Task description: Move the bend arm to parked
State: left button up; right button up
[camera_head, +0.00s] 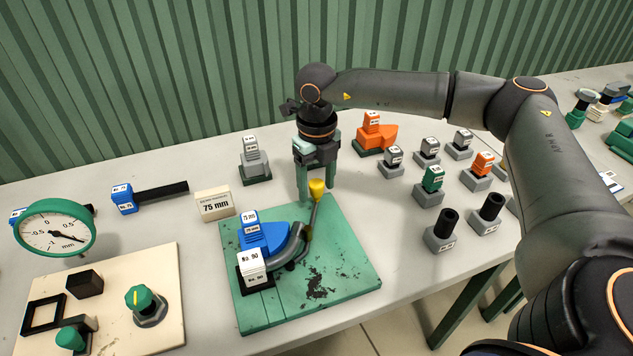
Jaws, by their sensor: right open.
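The bend arm (313,212) is a grey lever with a yellow knob (317,188) at its upper end. It rises from the bending fixture on a worn green base plate (345,275). A blue block (264,236) marked 75 and a curved grey hose piece (290,247) sit beside it, with a white block (252,268) marked No. 90 in front. My right gripper (304,193) points down just left of and behind the yellow knob, open. Whether its fingers touch the knob cannot be told. No parked mark is readable. My left gripper is out of view.
A 75 mm sign (215,204) and a blue tool with a black bar (150,194) lie left. A dial gauge (54,232) and cream panel (160,255) are front left. Several grey, green and orange blocks, including an orange one (376,135), stand right.

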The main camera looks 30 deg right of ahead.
grip_shut()
dwell(0.5)
dwell(0.8)
